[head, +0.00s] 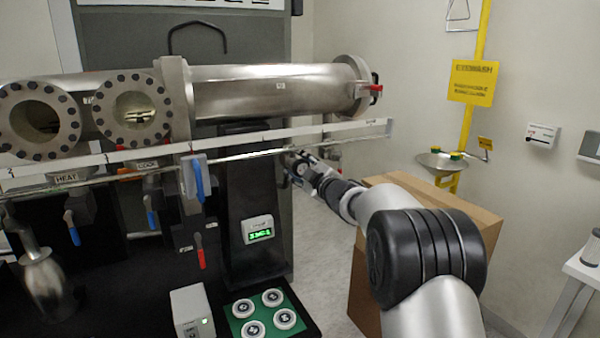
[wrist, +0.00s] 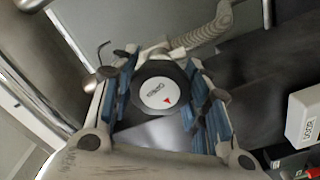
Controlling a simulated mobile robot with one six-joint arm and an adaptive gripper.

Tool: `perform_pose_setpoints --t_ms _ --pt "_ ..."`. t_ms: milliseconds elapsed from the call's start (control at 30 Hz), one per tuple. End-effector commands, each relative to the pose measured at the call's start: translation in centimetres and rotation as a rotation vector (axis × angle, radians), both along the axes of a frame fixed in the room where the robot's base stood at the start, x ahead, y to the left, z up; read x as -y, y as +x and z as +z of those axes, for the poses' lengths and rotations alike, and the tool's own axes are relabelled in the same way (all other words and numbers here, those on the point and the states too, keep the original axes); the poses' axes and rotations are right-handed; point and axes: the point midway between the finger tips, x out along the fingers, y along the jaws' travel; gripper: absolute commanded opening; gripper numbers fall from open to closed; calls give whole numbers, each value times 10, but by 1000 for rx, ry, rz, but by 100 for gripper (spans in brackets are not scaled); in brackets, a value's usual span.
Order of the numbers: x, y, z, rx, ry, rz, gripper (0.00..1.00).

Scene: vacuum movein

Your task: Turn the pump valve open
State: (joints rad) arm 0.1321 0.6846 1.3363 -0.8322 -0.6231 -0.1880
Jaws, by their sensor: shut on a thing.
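My gripper (head: 301,165) reaches in from the right in the head view, below the metal chamber's right part and beside the black column. In the wrist view the blue-padded fingers of my gripper (wrist: 163,100) are closed around a round dark knob (wrist: 160,92), which appears to be the pump valve. Its white face bears small print and a red triangle pointing toward the lower right of the picture. The print is too small to read for sure. In the head view the knob is hidden by my gripper.
A steel chamber (head: 270,90) and a long white rail (head: 340,132) run above my gripper. The black column (head: 250,205) carries a green-lit gauge (head: 258,230). A cardboard box (head: 365,290) stands close to my arm. Blue-handled valves (head: 71,228) are at the left.

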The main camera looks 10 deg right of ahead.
Motion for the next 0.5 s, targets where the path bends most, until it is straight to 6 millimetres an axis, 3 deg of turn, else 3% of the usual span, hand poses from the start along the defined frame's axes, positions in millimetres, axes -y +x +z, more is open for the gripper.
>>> perform_pose_setpoints --t_ms 500 --pt "0 0 0 150 -466 0 19"
